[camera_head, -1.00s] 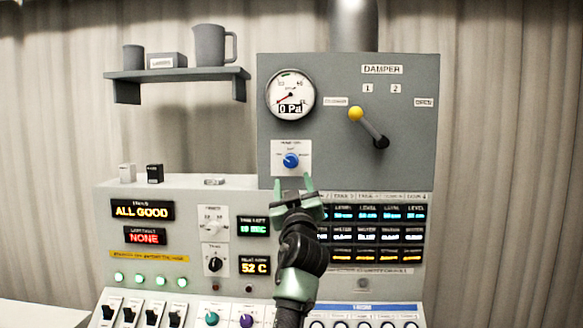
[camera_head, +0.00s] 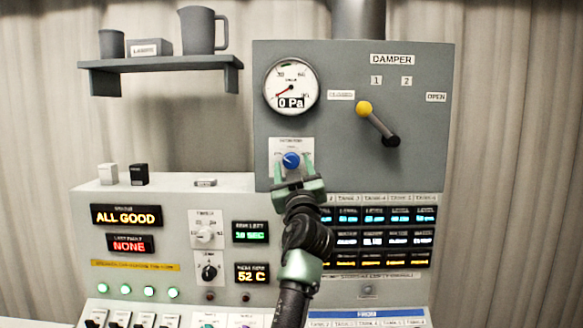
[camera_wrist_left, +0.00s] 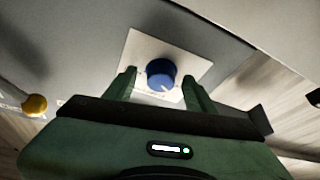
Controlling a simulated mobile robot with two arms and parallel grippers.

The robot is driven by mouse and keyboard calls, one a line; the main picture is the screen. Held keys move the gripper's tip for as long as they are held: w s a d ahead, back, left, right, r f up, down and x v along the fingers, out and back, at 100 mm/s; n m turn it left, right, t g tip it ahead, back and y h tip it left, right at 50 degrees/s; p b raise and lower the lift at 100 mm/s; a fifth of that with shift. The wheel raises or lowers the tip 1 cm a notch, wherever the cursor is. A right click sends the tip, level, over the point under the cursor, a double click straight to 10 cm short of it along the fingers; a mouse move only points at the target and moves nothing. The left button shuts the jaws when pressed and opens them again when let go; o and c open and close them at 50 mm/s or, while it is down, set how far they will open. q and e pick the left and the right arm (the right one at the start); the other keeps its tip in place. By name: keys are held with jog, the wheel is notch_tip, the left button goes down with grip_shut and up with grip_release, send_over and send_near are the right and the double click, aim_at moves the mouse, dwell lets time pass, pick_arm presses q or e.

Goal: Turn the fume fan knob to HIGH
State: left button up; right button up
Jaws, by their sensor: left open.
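The blue fume fan knob (camera_head: 291,160) sits on a white plate (camera_head: 279,150) on the grey upright panel, below the pressure gauge. The plate's lettering is too small to read. My left gripper (camera_head: 292,168) is open, with its green fingers pointing up at the knob from below. In the left wrist view the knob (camera_wrist_left: 161,74) lies between and just beyond the two fingertips (camera_wrist_left: 158,80), and the fingers look apart from it. A pale pointer mark shows on the knob's face. My right gripper is in neither view.
The gauge (camera_head: 291,87) reads 0 Pa. A damper lever with a yellow end (camera_head: 363,109) is to the right of the knob. Lit displays (camera_head: 385,238) and the sloped console with switches (camera_head: 118,318) lie below. A shelf (camera_head: 160,63) holds a jug at upper left.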

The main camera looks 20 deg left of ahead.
pick_arm(q)
grip_shut()
